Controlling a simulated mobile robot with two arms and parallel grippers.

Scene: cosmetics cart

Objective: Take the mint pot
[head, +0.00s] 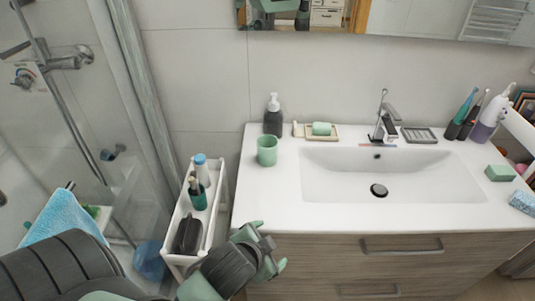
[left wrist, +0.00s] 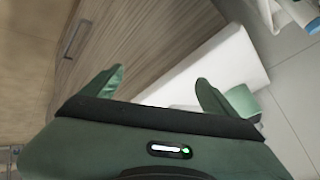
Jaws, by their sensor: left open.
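The mint pot (head: 267,150), a plain pale green cup, stands upright on the left end of the white sink counter, in front of a dark pump bottle. My left gripper (head: 276,257) is in front of the counter's front edge, lower in the picture than the pot and apart from it. In the left wrist view its two fingers (left wrist: 158,88) are spread with nothing between them. A pale green shape (left wrist: 243,103) shows beyond the right finger; I cannot tell what it is. My right gripper is not in view.
A white cart (head: 219,213) beside the counter holds a teal jar with brushes (head: 197,197), a blue-capped bottle (head: 202,172) and a dark case (head: 188,235). The dark pump bottle (head: 273,117) and a soap dish (head: 332,137) stand near the pot. Wooden drawers (head: 350,250) are below the counter.

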